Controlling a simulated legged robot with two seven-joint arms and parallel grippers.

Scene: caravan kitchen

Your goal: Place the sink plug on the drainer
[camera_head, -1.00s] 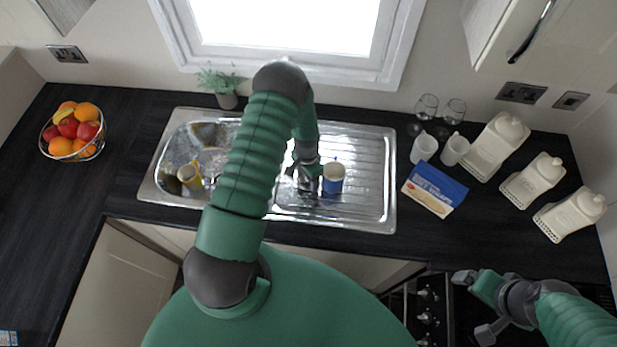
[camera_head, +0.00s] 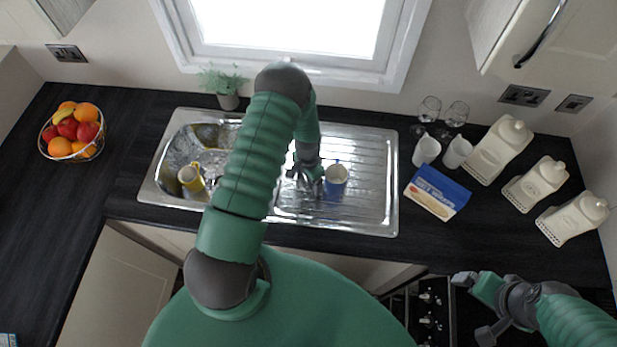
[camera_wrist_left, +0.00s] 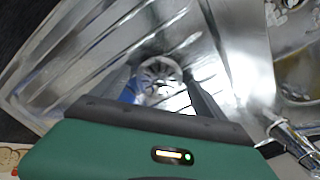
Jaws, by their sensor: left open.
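The ribbed metal drainer (camera_head: 370,205) is the right part of the sink unit. My left gripper (camera_head: 308,182) is low over the drainer's left part, just left of a blue and white mug (camera_head: 336,180). Its fingers (camera_wrist_left: 160,95) are apart in the left wrist view. My right gripper (camera_head: 474,306) has its fingers apart, above the hob area at lower right.
A yellow mug (camera_head: 190,177) is in the sink bowl (camera_head: 165,150). Right of the drainer stand a blue and yellow box (camera_head: 436,192), two white mugs (camera_head: 426,150), wine glasses (camera_head: 429,108) and cream canisters (camera_head: 500,148). A fruit bowl (camera_head: 72,133) is at far left.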

